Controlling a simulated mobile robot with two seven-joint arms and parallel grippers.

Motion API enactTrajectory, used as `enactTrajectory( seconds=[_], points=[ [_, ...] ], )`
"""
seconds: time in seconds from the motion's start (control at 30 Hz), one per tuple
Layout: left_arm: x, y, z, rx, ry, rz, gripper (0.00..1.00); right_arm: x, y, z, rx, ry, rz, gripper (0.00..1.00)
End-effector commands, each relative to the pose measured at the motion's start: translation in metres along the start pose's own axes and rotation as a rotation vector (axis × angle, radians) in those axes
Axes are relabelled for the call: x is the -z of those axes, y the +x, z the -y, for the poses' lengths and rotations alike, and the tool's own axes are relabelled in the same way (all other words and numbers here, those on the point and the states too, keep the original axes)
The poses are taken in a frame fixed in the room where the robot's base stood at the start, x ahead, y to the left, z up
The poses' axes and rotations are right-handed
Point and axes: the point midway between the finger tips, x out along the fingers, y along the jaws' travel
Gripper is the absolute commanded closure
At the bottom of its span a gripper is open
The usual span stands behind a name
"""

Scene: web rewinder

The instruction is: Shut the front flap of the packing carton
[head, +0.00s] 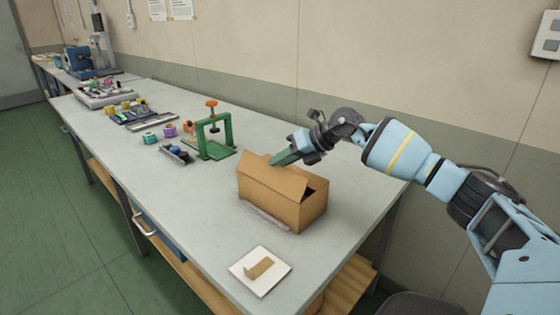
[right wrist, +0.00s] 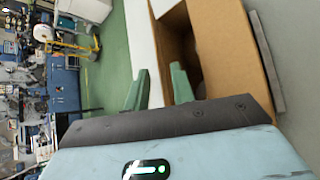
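The brown packing carton (head: 305,211) stands near the table's right end. A light-brown flap (head: 277,180) slopes along its front top edge, and a dark gap shows at the right end. My right gripper (head: 284,158) is at the carton's back, its green fingers low over the rear edge. In the right wrist view the carton (right wrist: 232,55) shows its partly open top with a dark inside. The green fingers (right wrist: 160,75) are apart with no thing clearly held between them. Whether they touch the carton I cannot tell. My left gripper is out of view.
A white plate (head: 276,282) with a small brown piece lies in front of the carton. A green stand (head: 224,140) with an orange knob is to its left. Small coloured rolls and trays sit further left. The grey table (head: 200,200) is clear left of the carton.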

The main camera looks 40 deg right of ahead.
Motion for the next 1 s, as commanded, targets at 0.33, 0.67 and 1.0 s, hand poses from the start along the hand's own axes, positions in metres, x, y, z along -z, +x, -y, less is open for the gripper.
enactTrajectory(
  seconds=[0.33,0.67,1.0],
  points=[
    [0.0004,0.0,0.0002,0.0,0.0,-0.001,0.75,-0.0003,0.0099,-0.0004,0.0,-0.001,0.001,0.75],
    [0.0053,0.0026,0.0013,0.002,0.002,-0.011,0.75,-0.0001,0.0098,-0.0003,0.0,0.0,0.0,1.0],
    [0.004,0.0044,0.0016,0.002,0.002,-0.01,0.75,0.0016,0.0115,0.0076,-0.055,0.062,-0.003,1.0]
  ],
)
